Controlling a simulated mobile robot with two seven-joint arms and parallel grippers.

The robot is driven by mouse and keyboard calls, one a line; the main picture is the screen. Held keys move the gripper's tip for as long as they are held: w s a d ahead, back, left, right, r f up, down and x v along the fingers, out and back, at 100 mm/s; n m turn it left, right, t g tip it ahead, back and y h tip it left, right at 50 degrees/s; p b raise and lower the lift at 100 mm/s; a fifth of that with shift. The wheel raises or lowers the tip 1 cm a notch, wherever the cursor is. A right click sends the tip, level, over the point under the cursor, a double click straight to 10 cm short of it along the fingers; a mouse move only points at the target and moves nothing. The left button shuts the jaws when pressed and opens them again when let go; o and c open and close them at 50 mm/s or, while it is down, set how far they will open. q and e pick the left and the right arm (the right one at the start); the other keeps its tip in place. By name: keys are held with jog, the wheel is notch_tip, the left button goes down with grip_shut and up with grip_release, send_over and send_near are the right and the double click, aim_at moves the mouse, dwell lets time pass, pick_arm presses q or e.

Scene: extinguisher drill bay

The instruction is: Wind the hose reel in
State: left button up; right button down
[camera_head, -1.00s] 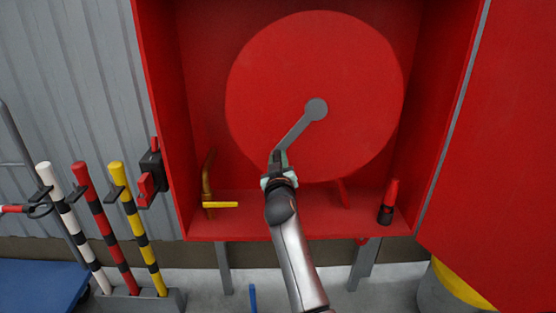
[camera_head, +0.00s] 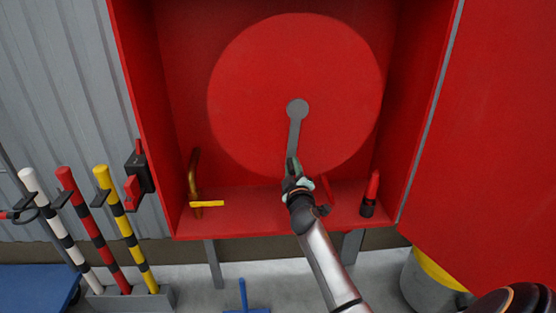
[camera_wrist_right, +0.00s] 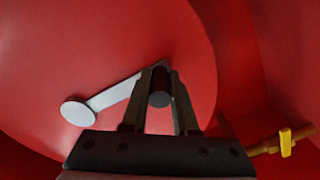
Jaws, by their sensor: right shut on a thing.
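The red hose reel disc (camera_head: 330,70) stands in an open red cabinet (camera_head: 135,100). A grey crank (camera_head: 294,130) runs from its hub (camera_head: 297,108) almost straight down. My right gripper (camera_head: 292,168) is at the crank's lower end. In the right wrist view its fingers (camera_wrist_right: 158,88) are shut on the dark crank handle (camera_wrist_right: 160,98), one on each side, with the crank arm (camera_wrist_right: 115,95) leading off to the left. The hose itself does not show clearly. A red and black nozzle (camera_head: 370,195) stands on the cabinet floor at right. My left gripper is not in view.
A brass valve (camera_head: 194,172) with a yellow lever (camera_head: 207,203) is at the cabinet's lower left. Striped poles (camera_head: 120,220) and a black box with a red handle (camera_head: 138,175) are left. The red cabinet door (camera_head: 490,150) stands open at right, above a grey bin (camera_head: 425,290).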

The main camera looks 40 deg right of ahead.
aim_at(329, 149)
jog(key=s+d+n+p, duration=0.1)
jog(key=d+n, duration=0.1)
jog(key=s+d+r+n+p, duration=0.1)
jog(key=s+d+n+p, duration=0.1)
jog(key=d, duration=0.1)
jog(key=s+d+r+n+p, duration=0.1)
jog(key=d+n, duration=0.1)
jog(key=shift+s+d, duration=0.15)
jog(key=shift+s, duration=0.1)
jog(key=shift+s+d+r+n+p, duration=0.25)
jog(key=shift+s+d+n+p, duration=0.1)
jog(key=shift+d+n+p, duration=0.2)
jog(key=shift+s+d+r+n, duration=0.2)
jog(key=shift+d+r+n, duration=0.05)
jog(key=shift+d+n, duration=0.15)
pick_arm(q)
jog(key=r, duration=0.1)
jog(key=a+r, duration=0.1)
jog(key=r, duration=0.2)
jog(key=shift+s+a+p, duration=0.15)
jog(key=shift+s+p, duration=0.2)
pick_arm(e)
jog(key=shift+s+d+r, duration=0.1)
jog(key=shift+d, duration=0.1)
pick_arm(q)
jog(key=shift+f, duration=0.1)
pick_arm(e)
jog(key=c, duration=0.8)
grip_release()
jog(key=shift+o, duration=0.6)
